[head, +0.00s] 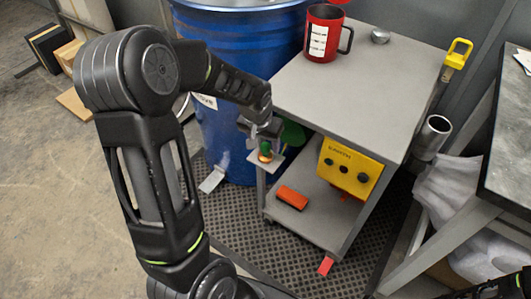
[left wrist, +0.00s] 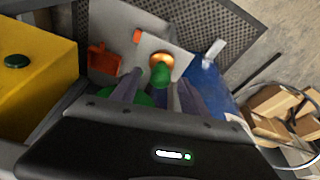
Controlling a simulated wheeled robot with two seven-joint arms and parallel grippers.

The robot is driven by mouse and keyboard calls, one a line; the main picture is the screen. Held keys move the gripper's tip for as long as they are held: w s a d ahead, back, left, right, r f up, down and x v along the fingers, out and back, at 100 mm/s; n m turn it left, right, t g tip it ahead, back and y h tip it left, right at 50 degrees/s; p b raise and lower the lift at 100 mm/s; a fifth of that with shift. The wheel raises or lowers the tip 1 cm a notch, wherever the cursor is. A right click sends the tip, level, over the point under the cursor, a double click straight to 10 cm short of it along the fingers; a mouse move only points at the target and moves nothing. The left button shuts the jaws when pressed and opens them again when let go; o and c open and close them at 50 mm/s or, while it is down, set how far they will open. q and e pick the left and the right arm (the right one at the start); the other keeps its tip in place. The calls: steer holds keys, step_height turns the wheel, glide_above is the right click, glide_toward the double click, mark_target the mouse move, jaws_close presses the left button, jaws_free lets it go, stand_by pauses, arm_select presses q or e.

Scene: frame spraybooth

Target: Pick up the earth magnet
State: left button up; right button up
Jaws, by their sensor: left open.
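The earth magnet, as I take it, is a small green-topped piece with a copper-coloured base (head: 265,152). It stands on a small pale plate (head: 262,163) at the cart's left side, beside the blue drum. My left gripper (head: 262,133) is open, just above it and pointing down. In the left wrist view, the green top of the magnet (left wrist: 160,73) shows at the gap between the fingers (left wrist: 157,90). I cannot tell whether the fingers touch it. The gripper hides part of the magnet in the head view. My right gripper is not in view.
The grey cart (head: 360,85) carries a red mug (head: 324,35) and a small metal lid (head: 380,36). A yellow box marked EARTH (head: 349,166) hangs under its top, with an orange block (head: 292,197) on the lower shelf. The blue drum (head: 225,110) stands close left.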

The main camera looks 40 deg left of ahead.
mark_target(265, 157)
arm_select(q)
steer(key=shift+x, duration=1.2)
steer(key=shift+c, duration=0.3)
jaws_close()
